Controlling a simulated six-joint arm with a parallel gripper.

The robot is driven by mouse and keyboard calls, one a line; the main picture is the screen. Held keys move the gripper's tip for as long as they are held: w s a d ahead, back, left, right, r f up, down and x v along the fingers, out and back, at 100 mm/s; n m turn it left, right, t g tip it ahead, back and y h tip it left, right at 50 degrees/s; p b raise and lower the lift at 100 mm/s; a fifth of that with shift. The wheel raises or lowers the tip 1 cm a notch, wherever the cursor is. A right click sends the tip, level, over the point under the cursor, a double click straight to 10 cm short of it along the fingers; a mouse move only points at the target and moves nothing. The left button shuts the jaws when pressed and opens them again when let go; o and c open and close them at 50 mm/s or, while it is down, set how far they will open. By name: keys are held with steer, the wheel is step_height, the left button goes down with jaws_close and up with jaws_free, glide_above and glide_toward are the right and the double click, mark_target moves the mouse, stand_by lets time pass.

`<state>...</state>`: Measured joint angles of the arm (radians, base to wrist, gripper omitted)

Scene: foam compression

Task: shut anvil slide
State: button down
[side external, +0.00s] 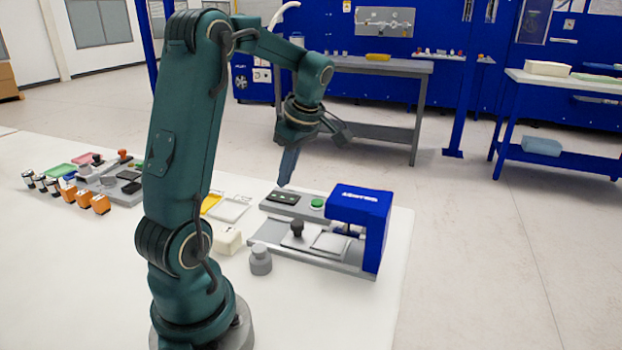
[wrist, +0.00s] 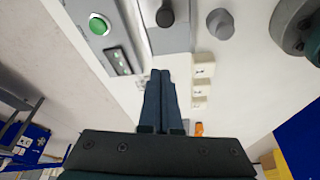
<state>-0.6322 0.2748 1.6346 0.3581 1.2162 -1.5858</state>
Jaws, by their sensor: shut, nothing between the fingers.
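The compression tester stands on the white table, with a blue head (side external: 360,208) at its right end and a grey base (side external: 345,268). The anvil slide (side external: 328,243) is a grey plate with a black knob (side external: 297,230) at its left end; the plate reaches out to the left of the blue head. The knob also shows at the top of the wrist view (wrist: 165,14). My gripper (side external: 286,184) is shut and empty, pointing down above the tester's panel end, clear of the knob. Its closed fingertips (wrist: 162,74) also show in the wrist view.
A green button (side external: 317,204) and a dark panel (side external: 283,197) sit along the tester's back edge. A grey cylinder weight (side external: 260,262) and cream blocks (side external: 228,240) stand left of the tester. Yellow and white trays (side external: 236,208) lie behind them.

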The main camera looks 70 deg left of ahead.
mark_target(298, 222)
steer(key=c, duration=1.2)
jaws_free()
steer(key=shift+d+r, duration=0.15)
steer(key=shift+r, duration=0.05)
steer(key=o, duration=0.5)
steer(key=shift+w+d+f+h, duration=0.1)
steer(key=shift+d+f+h, duration=0.2)
steer(key=shift+f, duration=0.1)
steer(key=shift+o, duration=0.8)
steer(key=f, duration=0.1)
steer(key=d+f+t+h, duration=0.1)
steer(key=f+h, duration=0.1)
steer(key=shift+w+d+f+t, duration=0.2)
steer(key=shift+w+d+t, duration=0.1)
steer(key=shift+w, duration=0.1)
step_height(298, 222, down, 4)
steer(key=shift+w+r+h, duration=0.1)
steer(key=shift+w+h, duration=0.05)
steer(key=shift+h, duration=0.15)
steer(key=shift+f, duration=0.75)
jaws_close()
